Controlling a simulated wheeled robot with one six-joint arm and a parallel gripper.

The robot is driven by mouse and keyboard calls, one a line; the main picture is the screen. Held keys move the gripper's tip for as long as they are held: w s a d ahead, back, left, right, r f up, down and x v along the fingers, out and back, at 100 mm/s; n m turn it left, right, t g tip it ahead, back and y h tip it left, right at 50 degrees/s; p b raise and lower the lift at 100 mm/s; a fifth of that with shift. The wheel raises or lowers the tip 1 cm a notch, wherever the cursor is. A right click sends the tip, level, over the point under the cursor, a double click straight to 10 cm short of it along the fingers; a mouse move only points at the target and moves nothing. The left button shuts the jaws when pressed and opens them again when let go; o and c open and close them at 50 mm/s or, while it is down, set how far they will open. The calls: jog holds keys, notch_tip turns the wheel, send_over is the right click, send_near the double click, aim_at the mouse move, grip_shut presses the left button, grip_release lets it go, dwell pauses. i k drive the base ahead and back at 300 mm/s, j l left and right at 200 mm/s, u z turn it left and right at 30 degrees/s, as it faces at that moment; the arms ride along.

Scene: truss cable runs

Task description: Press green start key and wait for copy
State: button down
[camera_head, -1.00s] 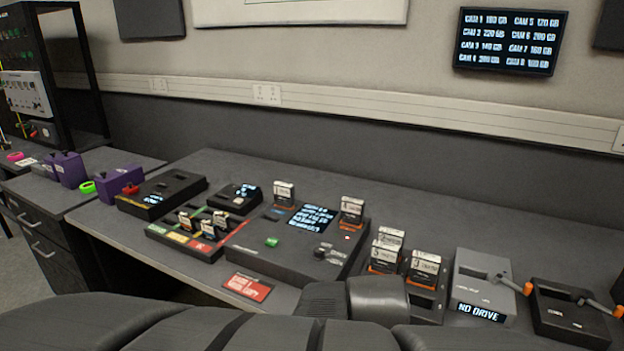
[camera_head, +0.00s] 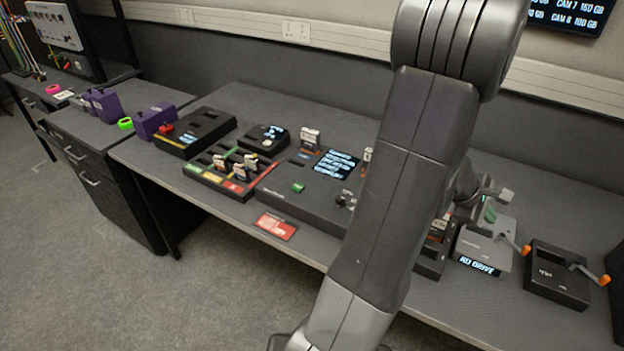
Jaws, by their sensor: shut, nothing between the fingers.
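The green start key (camera_head: 298,187) sits on the front left of the dark copier box (camera_head: 285,203). The copier's lit screen (camera_head: 336,164) shows several lines of text too small to read. A labelled drive (camera_head: 310,139) stands upright at the copier's back left. A second drive (camera_head: 367,156) at the back right is partly hidden by my arm. My gripper (camera_head: 492,205) is at the right, above the grey drive unit (camera_head: 486,243), well away from the green key. It looks shut and empty. My arm hides the copier's right side.
A slotted tray (camera_head: 215,178) with several small cards and coloured labels lies left of the copier. A red card (camera_head: 276,226) lies in front. Purple boxes (camera_head: 155,121) are far left.

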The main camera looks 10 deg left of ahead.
aim_at(298, 187)
jog(key=u, duration=0.4)
jog(key=i+l+u, duration=0.1)
jog(key=u, duration=0.3)
jog(key=l+u, duration=0.15)
jog(key=u, duration=0.25)
jog(key=l+u, duration=0.15)
jog(key=u, duration=0.25)
jog(key=l+u, duration=0.1)
jog(key=u, duration=0.3)
jog(key=i+l, duration=0.05)
